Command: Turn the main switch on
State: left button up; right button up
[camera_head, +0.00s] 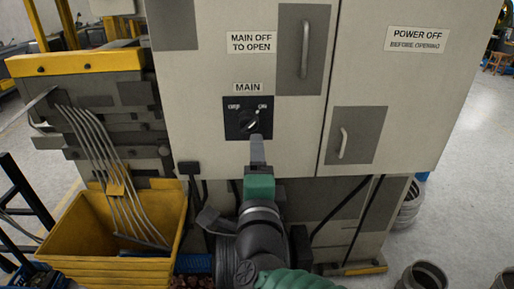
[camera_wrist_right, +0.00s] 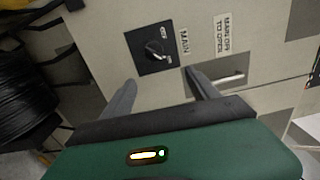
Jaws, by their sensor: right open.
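The main switch (camera_head: 251,119) is a black plate with a rotary knob on the grey cabinet, under the "MAIN" label, marked OFF at left and ON at right. In the head view the knob looks slanted, its upper end toward ON. The right wrist view also shows the switch (camera_wrist_right: 153,50), with its knob clear of the fingers. My right gripper (camera_head: 257,140) is in front of the plate's lower edge; the right wrist view shows its two fingers (camera_wrist_right: 160,78) spread apart with nothing between them. My left gripper is not in view.
Cabinet handles (camera_head: 305,48) and (camera_head: 342,143) stick out to the right of the switch. A yellow bin (camera_head: 115,245) with bent rods stands at lower left. Black cables hang below the cabinet. Open floor (camera_head: 465,150) lies to the right.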

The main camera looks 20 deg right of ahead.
pick_arm(q)
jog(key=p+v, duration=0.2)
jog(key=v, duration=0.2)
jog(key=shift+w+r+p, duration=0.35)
jog(key=shift+p, duration=0.05)
pick_arm(e)
jog(key=shift+v, duration=1.05)
jog(key=shift+d+r, duration=0.1)
jog(key=shift+r, duration=0.05)
